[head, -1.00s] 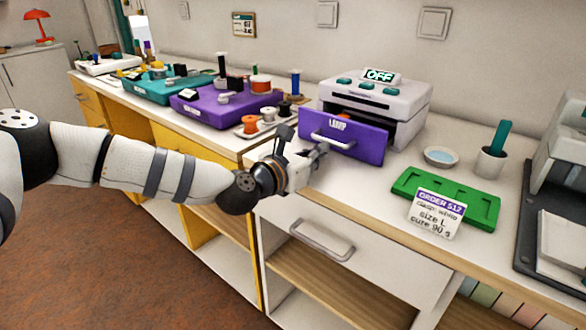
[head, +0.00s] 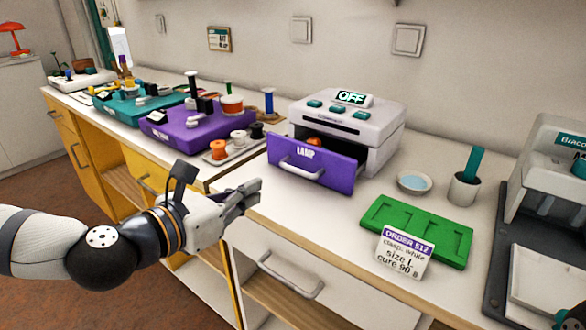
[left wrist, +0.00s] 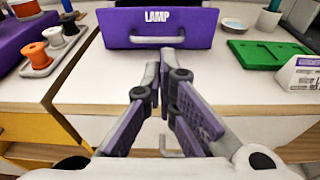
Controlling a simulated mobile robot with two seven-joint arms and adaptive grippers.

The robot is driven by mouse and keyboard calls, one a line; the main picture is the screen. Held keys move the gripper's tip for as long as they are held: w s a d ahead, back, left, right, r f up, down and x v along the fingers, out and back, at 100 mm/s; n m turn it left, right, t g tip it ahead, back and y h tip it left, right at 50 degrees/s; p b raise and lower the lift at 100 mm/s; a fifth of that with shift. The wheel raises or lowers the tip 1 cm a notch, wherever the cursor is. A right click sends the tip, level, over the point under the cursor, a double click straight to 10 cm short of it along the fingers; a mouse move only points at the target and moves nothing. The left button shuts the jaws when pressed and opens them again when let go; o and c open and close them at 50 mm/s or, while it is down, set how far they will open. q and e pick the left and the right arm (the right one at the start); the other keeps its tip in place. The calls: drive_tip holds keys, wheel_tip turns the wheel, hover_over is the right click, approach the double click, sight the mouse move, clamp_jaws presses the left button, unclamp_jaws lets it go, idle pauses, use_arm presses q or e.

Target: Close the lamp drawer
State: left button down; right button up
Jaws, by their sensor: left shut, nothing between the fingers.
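The lamp drawer (head: 310,166) has a purple front marked LAMP and a pale bar handle. It stands pulled out from the white lamp unit (head: 345,125), whose display reads OFF. An orange item (head: 315,142) shows inside it. In the left wrist view the drawer front (left wrist: 160,27) is straight ahead, beyond the fingertips. My left gripper (head: 250,195) is shut and empty, at the counter's front edge, in front of the drawer and apart from it. It also shows in the left wrist view (left wrist: 160,75). My right gripper is not identifiable in view.
A small bowl (head: 414,183) and a cup (head: 464,190) stand behind. Thread spools (head: 237,138) and a purple case (head: 185,125) are to the left. Bare counter lies before the drawer.

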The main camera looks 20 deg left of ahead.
sight(298, 171)
use_arm(q)
drive_tip(key=x, duration=1.2)
drive_tip(key=shift+s+f+b, duration=0.1)
drive_tip(key=shift+b, duration=0.25)
use_arm(e)
drive_tip(key=shift+s+f, duration=0.5)
drive_tip(key=shift+s, duration=0.1)
